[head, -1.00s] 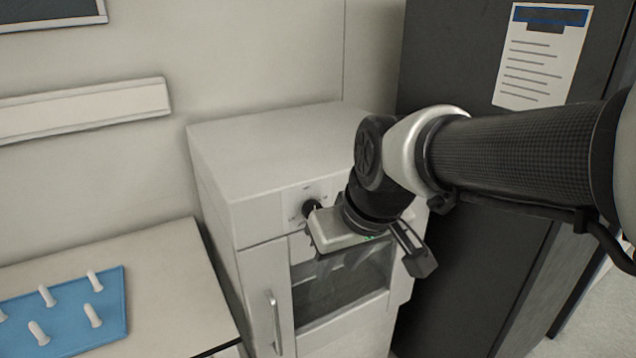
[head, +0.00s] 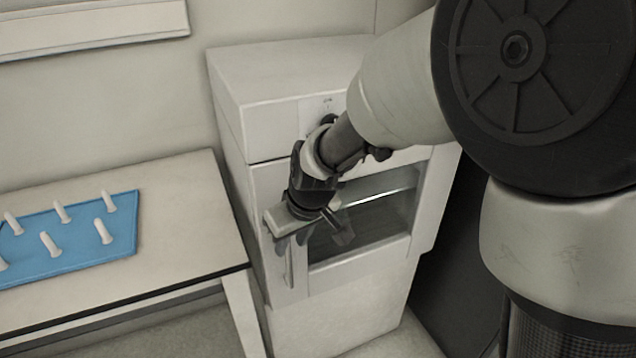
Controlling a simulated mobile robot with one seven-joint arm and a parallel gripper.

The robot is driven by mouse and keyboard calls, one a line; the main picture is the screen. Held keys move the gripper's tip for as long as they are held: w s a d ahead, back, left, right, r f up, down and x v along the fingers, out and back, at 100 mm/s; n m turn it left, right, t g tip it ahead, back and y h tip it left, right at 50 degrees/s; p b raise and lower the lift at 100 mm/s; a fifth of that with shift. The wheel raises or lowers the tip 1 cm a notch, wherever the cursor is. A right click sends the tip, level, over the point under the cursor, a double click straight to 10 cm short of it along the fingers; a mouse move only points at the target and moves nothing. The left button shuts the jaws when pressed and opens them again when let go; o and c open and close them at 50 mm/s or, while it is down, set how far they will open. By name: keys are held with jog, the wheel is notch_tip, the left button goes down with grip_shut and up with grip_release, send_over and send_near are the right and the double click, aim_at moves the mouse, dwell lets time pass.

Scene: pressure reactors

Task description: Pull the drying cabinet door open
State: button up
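The drying cabinet (head: 290,82) is a white box unit with its door (head: 345,284) on the front. The door has a dark window (head: 375,228) and a vertical metal handle (head: 290,268) near its left edge. The door looks closed. My gripper (head: 313,242) is in front of the door's upper left part, by the top of the handle. Its fingers are spread apart and nothing shows between them. The gripper hides the upper part of the handle, and I cannot tell whether it touches it.
A white table (head: 180,180) with a blue mat (head: 75,262) holding several white pegs stands left of the cabinet. A dark cabinet (head: 440,285) is close on the right. My arm covers the upper right. Some floor (head: 395,340) shows in front.

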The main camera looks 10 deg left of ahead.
aim_at(289, 248)
jog(key=b+x, duration=0.1)
jog(key=x, duration=0.5)
grip_shut()
